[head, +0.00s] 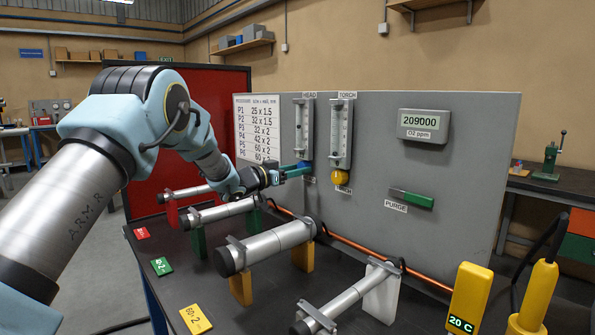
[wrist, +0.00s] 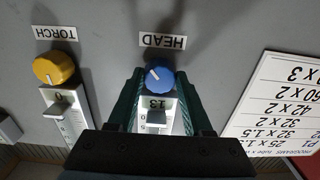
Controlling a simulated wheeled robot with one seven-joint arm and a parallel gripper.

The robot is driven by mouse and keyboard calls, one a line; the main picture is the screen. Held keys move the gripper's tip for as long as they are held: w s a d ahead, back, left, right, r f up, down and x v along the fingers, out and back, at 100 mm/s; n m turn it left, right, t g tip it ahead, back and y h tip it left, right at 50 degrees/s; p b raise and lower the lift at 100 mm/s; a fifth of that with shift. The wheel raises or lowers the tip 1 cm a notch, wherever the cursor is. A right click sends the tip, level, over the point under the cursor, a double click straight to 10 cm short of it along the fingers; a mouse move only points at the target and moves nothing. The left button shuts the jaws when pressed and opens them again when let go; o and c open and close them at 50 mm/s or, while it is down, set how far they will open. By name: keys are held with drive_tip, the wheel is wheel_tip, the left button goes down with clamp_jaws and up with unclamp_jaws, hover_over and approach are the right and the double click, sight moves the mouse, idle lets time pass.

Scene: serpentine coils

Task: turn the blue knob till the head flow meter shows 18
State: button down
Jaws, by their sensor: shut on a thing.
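The blue knob (wrist: 160,79) sits on the grey panel under the HEAD label in the wrist view, with a white line on its face. My gripper (wrist: 160,84) has its green fingers on either side of the knob and is shut on it. In the head view my gripper (head: 299,171) reaches the panel from the left and covers much of the blue knob (head: 306,166). The head flow meter (head: 304,125) is the left of two clear tubes. In the wrist view, part of its scale (wrist: 157,117) shows between the fingers; the reading is too small to be sure of.
The TORCH flow meter (head: 341,130) with its yellow knob (head: 341,177) stands just right of the head one. A PURGE handle (head: 411,199) and an oxygen display (head: 424,124) are further right. Clamped metal tubes (head: 268,244) lie on the bench below my arm.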

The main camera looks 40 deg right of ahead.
drive_tip(key=shift+f+b, duration=0.1)
drive_tip(key=shift+b, duration=0.2)
drive_tip(key=m+b, duration=0.6)
drive_tip(key=b, duration=0.1)
drive_tip(key=shift+w, duration=0.1)
idle(0.3)
drive_tip(key=shift+c, duration=1.6)
unclamp_jaws()
drive_tip(key=a+b, duration=0.3)
drive_tip(key=a, duration=0.8)
drive_tip(key=shift+w, duration=0.25)
